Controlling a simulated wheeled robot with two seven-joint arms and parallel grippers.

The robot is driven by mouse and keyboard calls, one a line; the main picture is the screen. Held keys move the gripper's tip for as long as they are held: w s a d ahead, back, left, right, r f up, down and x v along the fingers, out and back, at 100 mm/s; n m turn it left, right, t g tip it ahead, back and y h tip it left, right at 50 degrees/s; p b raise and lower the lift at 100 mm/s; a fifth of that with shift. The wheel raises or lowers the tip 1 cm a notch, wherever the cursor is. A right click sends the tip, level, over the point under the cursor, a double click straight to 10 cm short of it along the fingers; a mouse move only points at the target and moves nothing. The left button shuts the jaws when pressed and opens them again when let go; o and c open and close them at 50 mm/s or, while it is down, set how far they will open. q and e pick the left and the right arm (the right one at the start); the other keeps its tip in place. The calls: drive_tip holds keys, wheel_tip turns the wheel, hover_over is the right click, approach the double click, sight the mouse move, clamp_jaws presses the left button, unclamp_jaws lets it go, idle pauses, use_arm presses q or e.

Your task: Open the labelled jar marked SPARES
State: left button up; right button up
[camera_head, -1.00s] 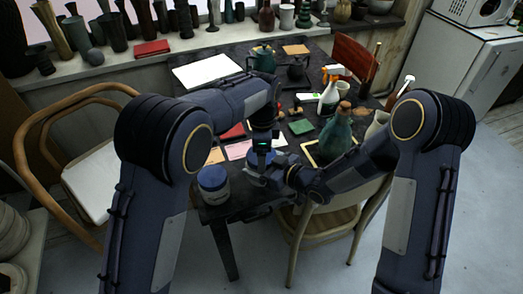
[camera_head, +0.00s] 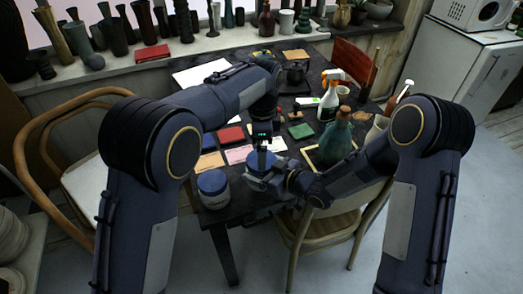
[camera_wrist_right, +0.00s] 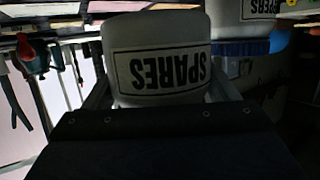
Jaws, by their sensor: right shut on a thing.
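The SPARES jar is a pale jar with a black-lettered white label, upside down in the right wrist view (camera_wrist_right: 160,65). In the head view the jar (camera_head: 258,181) has a blue lid (camera_head: 254,160) and stands at the table's near edge. My right gripper (camera_head: 282,180) is shut on the jar's body from the right. In the right wrist view its fingers flank the jar. My left gripper (camera_head: 262,151) points down at the lid from above; its fingertips are too small and dark to tell whether they are open, or touch the lid.
A second labelled jar (camera_head: 215,197) with a blue lid stands just left. Coloured cards, a red booklet (camera_head: 230,135), a green bottle (camera_head: 337,137) and a spray bottle (camera_head: 328,103) crowd the table (camera_head: 240,209). A chair (camera_head: 330,222) stands at the front right.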

use_arm(q)
drive_tip(key=m, duration=0.1)
drive_tip(key=s+m, duration=0.1)
drive_tip(key=shift+d+f+m+g, duration=0.3)
drive_tip(key=shift+f+m, duration=0.1)
drive_tip(key=shift+m, duration=0.7)
drive_tip(key=shift+d+r+m, duration=0.1)
drive_tip(key=shift+r+m, duration=0.15)
drive_tip(key=shift+m, duration=0.55)
drive_tip(key=shift+r+m, duration=0.35)
drive_tip(key=shift+m, duration=0.25)
drive_tip(key=shift+w+a+r+m, duration=0.25)
drive_tip(key=shift+w+r+m, duration=0.05)
drive_tip(key=shift+r+m, duration=0.4)
drive_tip(key=shift+w+a+r+m, duration=0.25)
drive_tip(key=shift+r+m, duration=0.35)
drive_tip(key=shift+r, duration=0.05)
wheel_tip(320, 180, down, 8)
drive_tip(key=shift+r, duration=0.2)
